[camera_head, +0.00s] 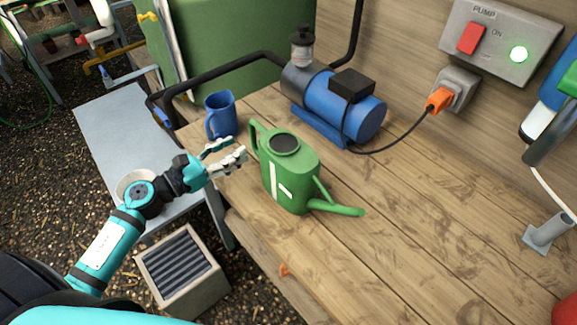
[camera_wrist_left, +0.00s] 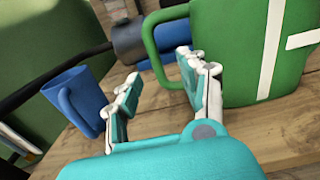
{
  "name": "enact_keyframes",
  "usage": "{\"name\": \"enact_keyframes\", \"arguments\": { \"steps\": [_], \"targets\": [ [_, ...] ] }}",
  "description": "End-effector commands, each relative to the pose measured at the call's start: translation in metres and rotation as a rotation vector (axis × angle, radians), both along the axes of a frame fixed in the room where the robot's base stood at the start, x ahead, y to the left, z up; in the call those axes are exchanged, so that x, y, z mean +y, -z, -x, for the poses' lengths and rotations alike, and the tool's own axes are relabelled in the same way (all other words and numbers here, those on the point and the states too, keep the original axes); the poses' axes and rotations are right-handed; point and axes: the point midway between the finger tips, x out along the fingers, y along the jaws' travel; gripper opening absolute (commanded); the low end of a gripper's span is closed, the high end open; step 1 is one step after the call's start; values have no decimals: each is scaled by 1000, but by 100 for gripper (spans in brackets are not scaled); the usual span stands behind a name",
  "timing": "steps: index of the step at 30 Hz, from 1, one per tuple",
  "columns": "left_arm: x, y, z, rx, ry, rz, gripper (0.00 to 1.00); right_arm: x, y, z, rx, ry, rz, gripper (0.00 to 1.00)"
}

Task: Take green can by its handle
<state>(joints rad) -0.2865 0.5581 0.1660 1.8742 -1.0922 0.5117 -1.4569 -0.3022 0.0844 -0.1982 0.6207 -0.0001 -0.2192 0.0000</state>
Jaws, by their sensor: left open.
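The green can (camera_head: 290,175) is a watering can standing upright on the wooden bench, its spout pointing right and towards the front edge. Its handle (camera_head: 254,137) is on the left side, facing my left gripper. My left gripper (camera_head: 232,150) is open and empty, just left of the handle. In the left wrist view the can (camera_wrist_left: 235,50) fills the upper right, and its handle (camera_wrist_left: 150,45) shows beyond the open fingers (camera_wrist_left: 157,85). The handle does not appear to be between the fingers. My right gripper is not in view.
A blue jug (camera_head: 221,115) stands behind my left gripper, left of the can; it also shows in the left wrist view (camera_wrist_left: 75,98). A blue pump (camera_head: 335,105) with a cable stands behind the can.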

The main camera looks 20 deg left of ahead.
Motion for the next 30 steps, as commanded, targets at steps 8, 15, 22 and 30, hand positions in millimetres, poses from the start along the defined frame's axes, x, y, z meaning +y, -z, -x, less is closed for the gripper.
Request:
{"name": "enact_keyframes", "arguments": {
  "steps": [8,15,22,30],
  "targets": [
    [-11,-1,-20,1,-2,3,42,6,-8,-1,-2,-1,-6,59],
    [-24,-4,-53,1,-2,5,42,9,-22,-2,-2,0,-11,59],
    [-31,-1,-64,2,-2,3,42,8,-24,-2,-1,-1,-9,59],
    [-31,-1,-63,2,-2,3,27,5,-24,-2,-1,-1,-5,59]
  ]
}}
